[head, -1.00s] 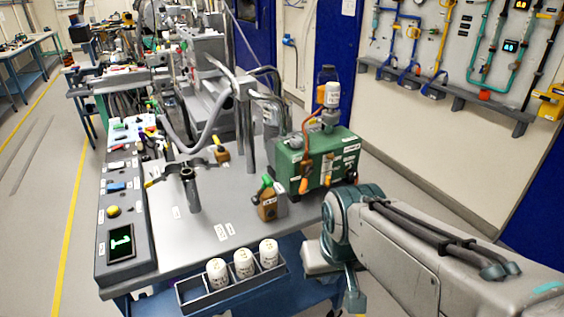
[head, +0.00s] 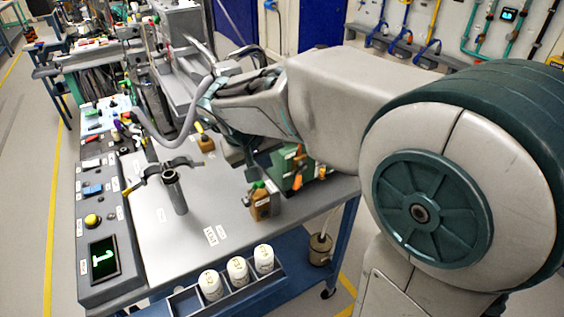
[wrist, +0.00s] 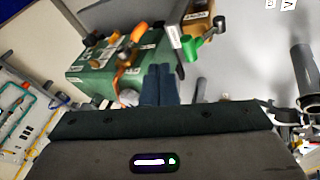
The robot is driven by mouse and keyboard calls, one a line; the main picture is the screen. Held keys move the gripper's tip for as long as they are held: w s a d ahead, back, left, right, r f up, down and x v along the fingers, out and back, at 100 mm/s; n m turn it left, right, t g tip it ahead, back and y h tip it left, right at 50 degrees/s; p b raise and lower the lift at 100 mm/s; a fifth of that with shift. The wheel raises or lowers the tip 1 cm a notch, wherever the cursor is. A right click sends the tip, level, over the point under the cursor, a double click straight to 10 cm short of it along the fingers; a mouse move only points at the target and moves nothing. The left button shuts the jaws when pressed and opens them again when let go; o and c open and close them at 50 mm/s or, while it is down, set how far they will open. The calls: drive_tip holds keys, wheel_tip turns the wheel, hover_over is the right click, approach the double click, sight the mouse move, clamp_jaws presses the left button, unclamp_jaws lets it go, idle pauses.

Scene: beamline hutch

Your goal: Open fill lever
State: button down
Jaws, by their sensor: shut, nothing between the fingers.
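My gripper (wrist: 160,70) is shut and empty, its two dark fingers together, in the wrist view. In the head view its dark lower end (head: 250,168) hangs over the table beside the green box (head: 306,177), largely hidden by my arm. In the wrist view the green box (wrist: 108,65) is left of the fingers, with orange handles (wrist: 126,48) on it. A brown block with a green lever (wrist: 192,46) is just ahead and right of the fingertips; it also stands on the table in the head view (head: 261,203). No readable label marks a fill lever.
The table middle (head: 215,205) is clear.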

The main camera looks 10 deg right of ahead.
drive_tip(key=d+p+x, duration=0.1)
drive_tip(key=d+x, duration=0.1)
drive_tip(key=x, duration=1)
drive_tip(key=shift+s+d, duration=0.25)
drive_tip(key=shift+d, duration=0.25)
drive_tip(key=shift+a, duration=0.1)
